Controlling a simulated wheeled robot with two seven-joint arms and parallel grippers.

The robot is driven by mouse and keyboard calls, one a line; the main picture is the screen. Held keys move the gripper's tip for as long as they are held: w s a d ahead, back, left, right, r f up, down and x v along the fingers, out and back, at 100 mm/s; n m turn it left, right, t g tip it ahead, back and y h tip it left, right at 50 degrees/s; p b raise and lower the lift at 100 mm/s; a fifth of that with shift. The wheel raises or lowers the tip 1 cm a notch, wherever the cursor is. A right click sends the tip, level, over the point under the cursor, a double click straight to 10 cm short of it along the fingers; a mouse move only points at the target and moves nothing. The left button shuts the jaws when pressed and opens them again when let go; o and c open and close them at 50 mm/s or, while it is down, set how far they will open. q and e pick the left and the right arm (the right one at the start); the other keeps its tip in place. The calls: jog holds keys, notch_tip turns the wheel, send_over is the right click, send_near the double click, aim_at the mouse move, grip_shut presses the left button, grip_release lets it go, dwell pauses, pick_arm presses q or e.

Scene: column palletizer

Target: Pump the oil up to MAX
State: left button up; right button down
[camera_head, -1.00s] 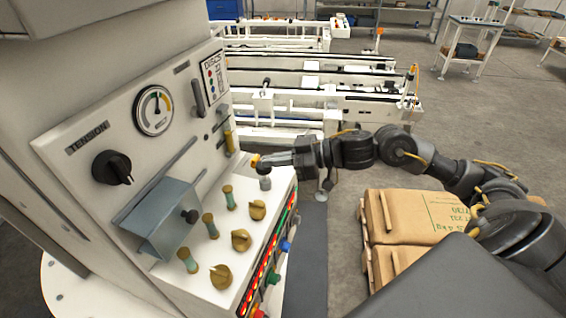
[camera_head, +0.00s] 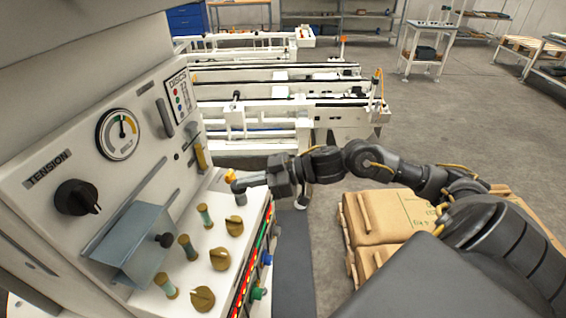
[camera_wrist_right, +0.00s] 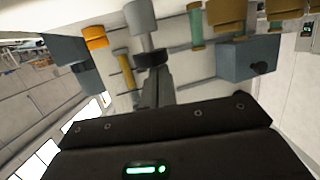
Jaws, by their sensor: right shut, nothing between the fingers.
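My right gripper (camera_head: 240,183) is shut and empty at the far end of the machine's sloping panel. In the right wrist view its fingers (camera_wrist_right: 157,88) point at a black knob on a grey shaft and cylinder (camera_wrist_right: 140,15), which looks like the pump. They are close to the knob; I cannot tell whether they touch. In the head view the grey pump body (camera_head: 237,198) shows just below the fingers. A yellow tube (camera_head: 201,157), perhaps the oil sight glass, stands on the panel; it also shows in the wrist view (camera_wrist_right: 123,68). Its level and marks are unreadable. My left gripper is out of view.
An orange part (camera_head: 229,176) sits beside the fingertips. Brown sacks (camera_head: 385,215) stand to the right. Open floor lies beyond.

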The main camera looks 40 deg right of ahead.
notch_tip(320, 180, up, 4)
jog(key=p, duration=0.4)
jog(key=s+d+f+b, duration=0.1)
jog(key=s+d+b, duration=0.1)
jog(key=s+d, duration=0.45)
jog(key=w+d+r+p, duration=0.1)
jog(key=d+r+p, duration=0.1)
jog(key=r, duration=0.4)
jog(key=shift+d+r+n+t, duration=0.3)
jog(key=shift+d+r, duration=0.05)
jog(key=shift+d, duration=0.15)
